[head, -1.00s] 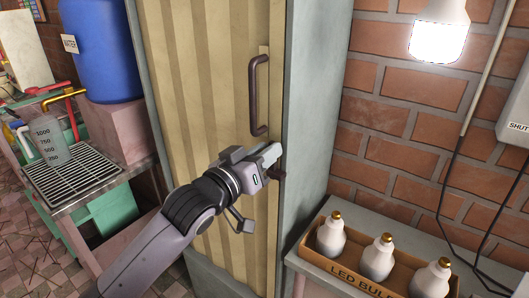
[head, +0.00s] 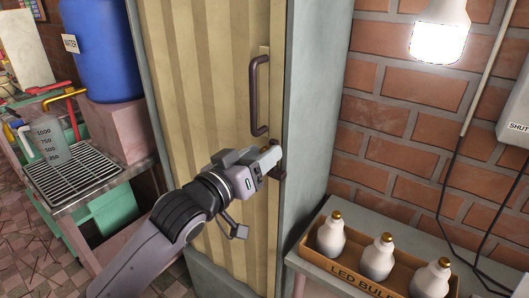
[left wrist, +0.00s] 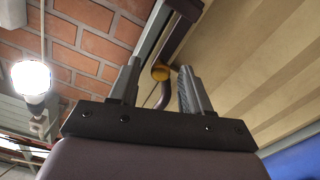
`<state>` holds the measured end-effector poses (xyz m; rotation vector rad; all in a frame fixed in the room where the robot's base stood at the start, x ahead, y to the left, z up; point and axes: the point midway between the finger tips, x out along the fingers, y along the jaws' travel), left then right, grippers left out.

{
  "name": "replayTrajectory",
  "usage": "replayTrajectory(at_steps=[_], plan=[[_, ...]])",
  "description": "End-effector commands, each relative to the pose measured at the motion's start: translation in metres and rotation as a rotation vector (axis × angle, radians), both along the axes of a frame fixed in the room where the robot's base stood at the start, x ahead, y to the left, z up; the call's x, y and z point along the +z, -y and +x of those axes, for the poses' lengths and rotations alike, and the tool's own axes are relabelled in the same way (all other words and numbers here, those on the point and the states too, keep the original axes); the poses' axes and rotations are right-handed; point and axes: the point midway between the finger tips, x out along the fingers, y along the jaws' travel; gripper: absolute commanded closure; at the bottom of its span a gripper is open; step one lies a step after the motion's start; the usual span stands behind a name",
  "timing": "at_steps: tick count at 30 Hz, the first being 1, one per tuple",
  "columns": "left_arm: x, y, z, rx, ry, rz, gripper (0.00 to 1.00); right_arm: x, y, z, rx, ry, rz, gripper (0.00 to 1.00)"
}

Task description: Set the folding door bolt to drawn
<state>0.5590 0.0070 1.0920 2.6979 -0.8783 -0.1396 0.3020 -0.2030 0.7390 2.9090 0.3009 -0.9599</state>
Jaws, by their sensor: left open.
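The folding door (head: 215,100) is tan and ribbed and stands shut in a grey frame. A dark pull handle (head: 256,95) is on its right edge. Below it, a small dark bolt part (head: 278,173) shows at the frame, mostly hidden by my gripper, so its setting cannot be told. My left gripper (head: 272,160) is at the bolt, open. In the left wrist view, a yellow-brown round end (left wrist: 160,72) and a dark curved piece show between the spread fingers (left wrist: 155,88); I cannot tell whether they touch. My right gripper is not in view.
A box of LED bulbs (head: 360,278) stands on a ledge right of the door frame (head: 310,130). A lit bulb (head: 440,30) hangs before the brick wall. At left are a blue water barrel (head: 105,50), a measuring jug (head: 48,142) and a drain rack (head: 75,175).

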Motion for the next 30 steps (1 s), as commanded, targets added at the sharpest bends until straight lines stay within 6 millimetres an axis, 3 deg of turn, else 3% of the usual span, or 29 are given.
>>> replayTrajectory(at_steps=[12, 23, 27, 30], plan=[[-0.001, -0.028, -0.038, 0.000, -0.001, -0.002, 0.52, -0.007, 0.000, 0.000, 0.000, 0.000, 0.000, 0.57], [0.000, -0.030, -0.042, 0.000, -0.001, -0.002, 0.52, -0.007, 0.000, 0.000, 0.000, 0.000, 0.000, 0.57], [-0.006, -0.032, -0.042, 0.005, -0.009, 0.001, 0.52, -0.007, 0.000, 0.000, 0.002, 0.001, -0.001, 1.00], [-0.027, -0.039, -0.044, 0.025, -0.032, 0.008, 0.52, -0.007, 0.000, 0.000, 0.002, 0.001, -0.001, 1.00]])
